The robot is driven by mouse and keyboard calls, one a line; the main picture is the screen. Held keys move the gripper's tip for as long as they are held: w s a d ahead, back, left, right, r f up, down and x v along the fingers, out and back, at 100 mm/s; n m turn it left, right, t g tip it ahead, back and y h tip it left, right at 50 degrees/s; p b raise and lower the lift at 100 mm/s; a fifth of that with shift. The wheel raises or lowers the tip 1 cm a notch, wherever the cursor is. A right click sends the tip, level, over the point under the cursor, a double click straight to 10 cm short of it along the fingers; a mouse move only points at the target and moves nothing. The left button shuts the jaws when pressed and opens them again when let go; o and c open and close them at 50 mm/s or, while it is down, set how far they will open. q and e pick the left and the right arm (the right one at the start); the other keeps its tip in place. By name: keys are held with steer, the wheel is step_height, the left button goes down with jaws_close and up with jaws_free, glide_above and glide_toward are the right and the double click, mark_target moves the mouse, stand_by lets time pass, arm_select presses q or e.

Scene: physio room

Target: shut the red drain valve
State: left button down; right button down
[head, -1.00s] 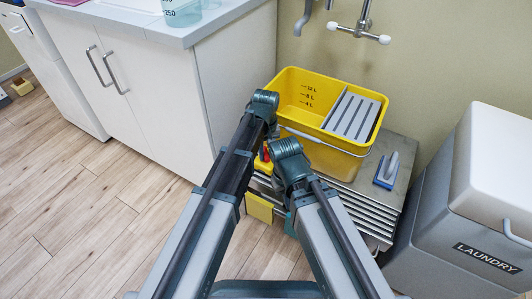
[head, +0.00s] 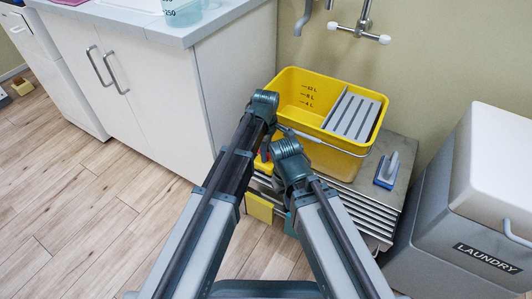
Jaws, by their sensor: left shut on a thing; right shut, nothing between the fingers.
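The yellow bucket (head: 335,160) stands upright on a grey metal step. A small red part (head: 265,153), which looks like the drain valve, shows low at the bucket's left side between my two arms. Most of it is hidden, so I cannot tell its lever position. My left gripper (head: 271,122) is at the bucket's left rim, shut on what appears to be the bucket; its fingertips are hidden. My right gripper (head: 288,166) is in front of the bucket's left corner, just right of the red part. It is shut and empty, its fingertips mostly hidden.
A blue-and-grey brush (head: 387,171) lies on the metal step (head: 405,150) right of the bucket. A grey laundry bin (head: 455,225) stands at right, a white cabinet (head: 165,95) at left. A tap pipe (head: 362,20) is above. Floor at left is clear.

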arm_select(q)
steer(key=shift+n, duration=0.6)
steer(key=c, duration=0.7)
jaws_free()
steer(key=shift+r, duration=0.1)
step_height(320, 180, up, 14)
steer(key=p, duration=1.4)
steer(key=shift+f, duration=0.2)
